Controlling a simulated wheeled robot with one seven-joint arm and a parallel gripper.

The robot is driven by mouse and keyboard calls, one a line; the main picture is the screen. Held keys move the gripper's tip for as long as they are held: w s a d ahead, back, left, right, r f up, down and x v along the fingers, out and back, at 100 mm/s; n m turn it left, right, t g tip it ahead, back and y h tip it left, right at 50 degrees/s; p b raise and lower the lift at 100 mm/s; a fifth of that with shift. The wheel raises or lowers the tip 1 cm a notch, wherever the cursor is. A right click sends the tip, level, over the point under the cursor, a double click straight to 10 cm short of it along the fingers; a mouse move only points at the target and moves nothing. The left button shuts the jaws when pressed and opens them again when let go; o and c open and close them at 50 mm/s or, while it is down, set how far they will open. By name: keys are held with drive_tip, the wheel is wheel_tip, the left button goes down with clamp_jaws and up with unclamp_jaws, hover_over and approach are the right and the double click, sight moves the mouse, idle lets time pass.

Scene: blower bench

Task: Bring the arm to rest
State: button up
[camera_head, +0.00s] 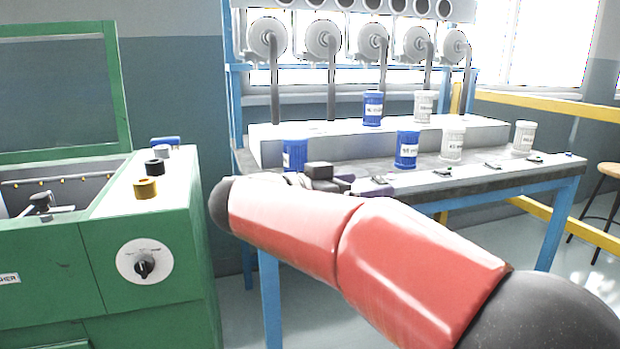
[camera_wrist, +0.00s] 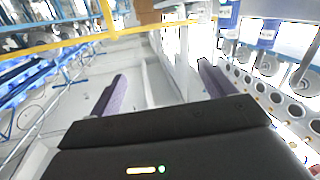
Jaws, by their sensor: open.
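My red arm reaches in from the lower right in the head view, in front of the bench. My gripper (camera_head: 362,184) is at its far end, by the bench's front edge and partly hidden behind the arm. In the wrist view my gripper (camera_wrist: 161,86) shows two purple fingers wide apart. Nothing is between them. The wrist view is tilted, with floor and wall beyond the fingers.
The bench (camera_head: 405,181) carries blue canisters, one (camera_head: 407,150) near the gripper, and white canisters (camera_head: 453,144). Blower pipes rise behind. A green machine (camera_head: 150,255) with small caps stands left. Yellow rails (camera_head: 545,105) and a stool (camera_head: 609,170) are right.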

drive_tip(key=s+d+f+n+g+y, duration=0.4)
drive_tip(key=s+d+f+n+y, duration=0.3)
drive_tip(key=s+d+f, duration=0.5)
drive_tip(key=s+a+f+n+t+y, duration=0.1)
drive_tip(key=s+a+f+n+y, duration=0.3)
drive_tip(key=s+f+y, duration=0.4)
wheel_tip(320, 180, down, 3)
drive_tip(key=s, duration=0.3)
drive_tip(key=shift+a+r, duration=0.15)
drive_tip(key=shift+a, duration=0.2)
